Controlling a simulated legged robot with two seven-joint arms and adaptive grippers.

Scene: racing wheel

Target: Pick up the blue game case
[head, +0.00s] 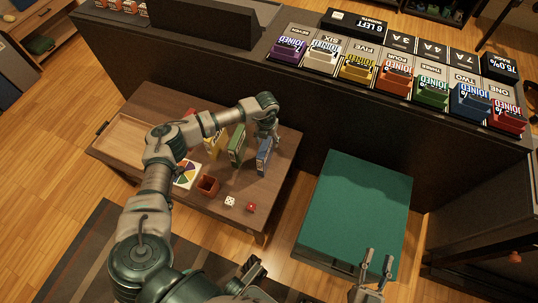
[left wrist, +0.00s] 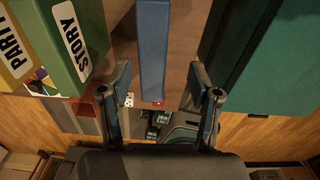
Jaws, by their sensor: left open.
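The blue game case (head: 263,158) stands upright near the right end of the low wooden table. In the left wrist view the blue case (left wrist: 152,50) shows as a narrow upright slab between my open fingers, with a gap on both sides. My left gripper (head: 266,136) is right above and around the top of the case in the head view, partly hiding it. The left wrist view shows the same open jaws (left wrist: 162,98), with nothing gripped. My right gripper (head: 377,262) is open and empty at the front edge of the teal box.
A green case (head: 237,146) and a yellow case (head: 215,145) stand left of the blue one. A brown cup (head: 208,186), white die (head: 229,201) and red die (head: 251,207) sit in front. The teal-topped box (head: 357,205) is right of the table; its top is clear.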

